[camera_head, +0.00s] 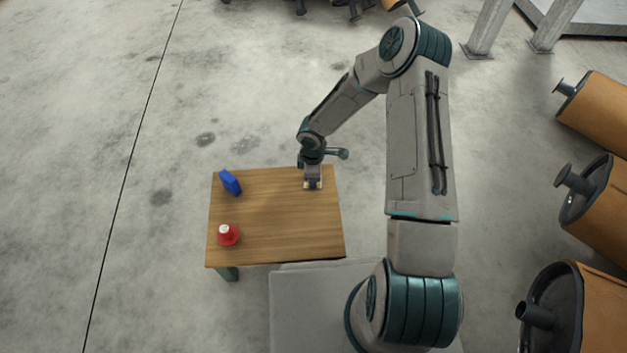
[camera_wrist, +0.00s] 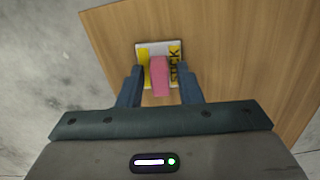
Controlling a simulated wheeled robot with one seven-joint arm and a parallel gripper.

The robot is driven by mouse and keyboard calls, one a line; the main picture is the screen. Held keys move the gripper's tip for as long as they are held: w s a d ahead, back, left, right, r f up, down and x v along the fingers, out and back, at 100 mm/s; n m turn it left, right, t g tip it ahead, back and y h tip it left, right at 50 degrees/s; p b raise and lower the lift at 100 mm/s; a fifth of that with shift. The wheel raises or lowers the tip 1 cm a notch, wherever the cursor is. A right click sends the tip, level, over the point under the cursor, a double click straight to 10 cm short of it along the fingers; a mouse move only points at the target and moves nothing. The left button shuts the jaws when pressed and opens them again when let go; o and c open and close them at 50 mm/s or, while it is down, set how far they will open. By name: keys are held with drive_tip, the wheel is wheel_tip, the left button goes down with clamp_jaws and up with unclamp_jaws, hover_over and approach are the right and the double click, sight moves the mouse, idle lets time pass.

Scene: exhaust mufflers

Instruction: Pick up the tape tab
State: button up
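The tape tab appears to be the pink upright strip (camera_wrist: 159,76) in the wrist view. It stands at a white and yellow piece (camera_wrist: 146,50) with dark lettering on the wooden table. My gripper (camera_wrist: 160,84) is over it, with one finger on each side of the pink strip and a visible gap on both sides. In the head view my gripper (camera_head: 313,181) points down at the table's far right corner. The light-coloured piece shows only as small edges under it there, and the pink strip cannot be made out.
The small wooden table (camera_head: 275,225) also holds a blue block (camera_head: 230,183) at the far left and a red object with a white top (camera_head: 228,236) at the near left. The table's middle is clear. Orange-brown mufflers (camera_head: 595,205) lie along the right side.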

clamp_jaws()
drive_tip(key=shift+r, duration=0.45)
wheel_tip(320, 180, up, 4)
drive_tip(key=p, duration=0.2)
drive_tip(key=shift+f+p, duration=0.25)
drive_tip(key=shift+p, duration=0.05)
drive_tip(key=s+d+r+p, duration=0.3)
drive_tip(key=s+d+r, duration=0.3)
drive_tip(key=s+d, duration=0.2)
drive_tip(key=shift+d+r, duration=0.15)
drive_tip(key=shift+r, duration=0.15)
